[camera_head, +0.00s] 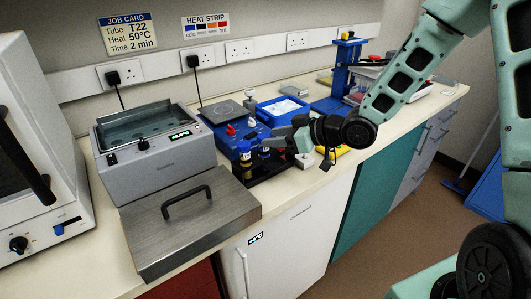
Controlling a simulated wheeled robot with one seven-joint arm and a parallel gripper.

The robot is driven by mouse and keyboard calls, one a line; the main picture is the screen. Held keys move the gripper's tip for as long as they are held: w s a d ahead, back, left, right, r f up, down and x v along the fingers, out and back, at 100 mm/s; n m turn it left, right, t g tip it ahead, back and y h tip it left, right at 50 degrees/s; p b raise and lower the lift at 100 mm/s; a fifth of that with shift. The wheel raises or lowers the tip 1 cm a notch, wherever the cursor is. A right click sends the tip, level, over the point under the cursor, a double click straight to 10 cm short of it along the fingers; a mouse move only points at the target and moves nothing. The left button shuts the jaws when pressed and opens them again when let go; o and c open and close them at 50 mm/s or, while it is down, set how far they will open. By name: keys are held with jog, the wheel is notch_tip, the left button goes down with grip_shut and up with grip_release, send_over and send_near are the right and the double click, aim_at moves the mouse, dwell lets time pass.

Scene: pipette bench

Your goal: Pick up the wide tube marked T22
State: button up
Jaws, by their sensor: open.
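Small tubes (245,155) with blue caps stand at a dark rack (266,177) on the bench, right of the grey water bath. One shows a yellow band. Their markings are too small to read, so I cannot tell which is T22. My gripper (272,141) reaches in from the right, just above and beside the tubes. Its jaws are open, with no tube seen held in them. The gripper hides part of the rack and whatever stands behind it.
The grey water bath (165,165) stands left of the rack, its metal lid (185,222) in front. Behind are a blue device (225,125), a blue tray (284,107) and a blue stand (345,65). A job card (130,33) reads T22, 50°C, 2 min.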

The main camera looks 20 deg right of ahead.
aim_at(266, 137)
jog(key=x, duration=0.3)
jog(key=shift+w+a+f, duration=0.1)
jog(key=shift+w+a, duration=0.1)
grip_shut()
